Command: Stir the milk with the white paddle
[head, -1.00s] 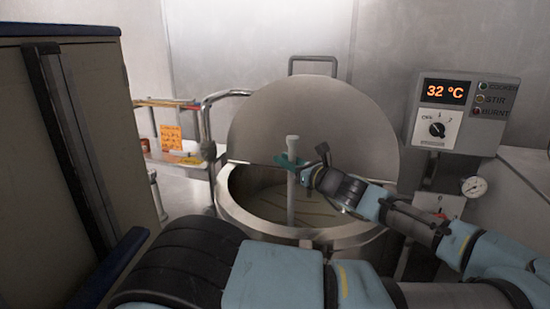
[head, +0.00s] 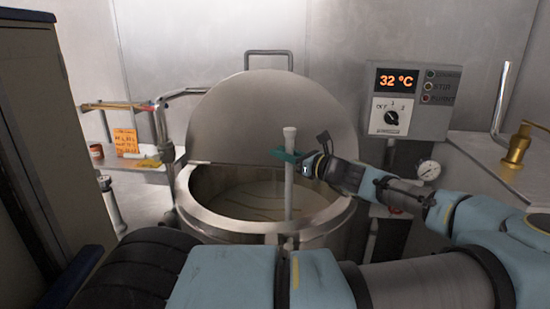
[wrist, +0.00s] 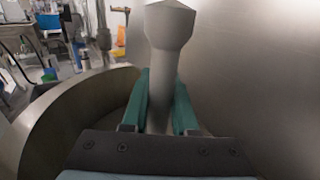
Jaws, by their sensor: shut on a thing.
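The white paddle (head: 289,180) stands nearly upright at the front right of the round steel vat (head: 200,212). Its lower end is hidden from me. My gripper (head: 287,154) has green fingers and is shut on the paddle's shaft, a little below its top. In the wrist view the paddle's thick top (wrist: 168,25) rises between the two green fingers (wrist: 160,100). The milk (head: 250,200) in the vat is pale, with thin darker streaks on its surface.
The vat's round lid (head: 260,110) stands open behind it. A control box (head: 410,100) reading 32 °C and a dial gauge (head: 428,170) are at right, near a brass fitting (head: 517,148). A side shelf with an orange note (head: 126,141) is at left; a tall cabinet (head: 35,120) stands nearer.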

